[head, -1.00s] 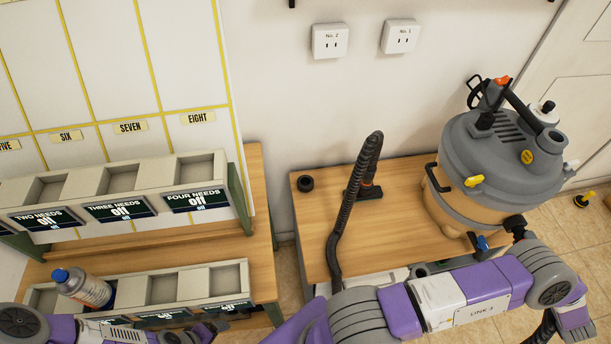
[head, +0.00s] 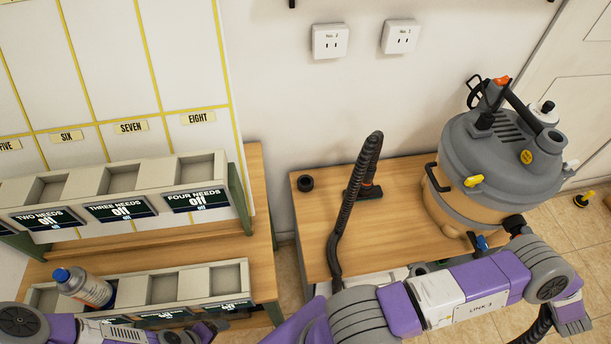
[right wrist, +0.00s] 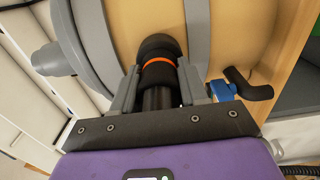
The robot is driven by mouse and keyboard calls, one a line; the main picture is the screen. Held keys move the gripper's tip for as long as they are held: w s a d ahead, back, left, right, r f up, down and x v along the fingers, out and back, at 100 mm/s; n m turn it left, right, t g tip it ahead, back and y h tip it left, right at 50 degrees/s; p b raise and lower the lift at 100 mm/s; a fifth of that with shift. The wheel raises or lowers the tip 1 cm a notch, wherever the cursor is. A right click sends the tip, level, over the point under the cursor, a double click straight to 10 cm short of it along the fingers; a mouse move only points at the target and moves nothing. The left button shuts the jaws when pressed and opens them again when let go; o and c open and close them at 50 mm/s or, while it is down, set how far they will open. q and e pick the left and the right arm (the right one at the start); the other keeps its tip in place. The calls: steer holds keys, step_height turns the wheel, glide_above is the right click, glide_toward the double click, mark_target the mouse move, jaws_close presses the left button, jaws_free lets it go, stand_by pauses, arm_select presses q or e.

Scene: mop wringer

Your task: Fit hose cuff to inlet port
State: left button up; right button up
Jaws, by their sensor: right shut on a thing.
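The vacuum has a tan tank and grey lid (head: 500,150) and stands on the wooden bench at right. In the right wrist view the tan tank wall (right wrist: 222,40) fills the upper middle. My right gripper (right wrist: 158,82) is shut on the black hose cuff (right wrist: 158,76), one grey finger on each side. An orange ring (right wrist: 158,61) shows just beyond the cuff, against a dark round fitting (right wrist: 158,45) on the tank, seemingly the inlet port. How deeply the cuff sits is unclear. My left gripper (head: 205,331) is at the lower left, its jaws unclear.
A blue valve lever (right wrist: 222,90) with a black elbow is close to the right finger. A black hose wand (head: 355,200) stands on the bench (head: 405,215), with a black ring (head: 306,183) nearby. A blue-capped bottle (head: 85,288) rests in the left rack.

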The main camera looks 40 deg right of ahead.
steer(key=shift+w, duration=0.1)
steer(key=o, duration=1.1)
steer(key=p+v, duration=0.1)
steer(key=v, duration=0.6)
steer(key=shift+s+p, duration=0.3)
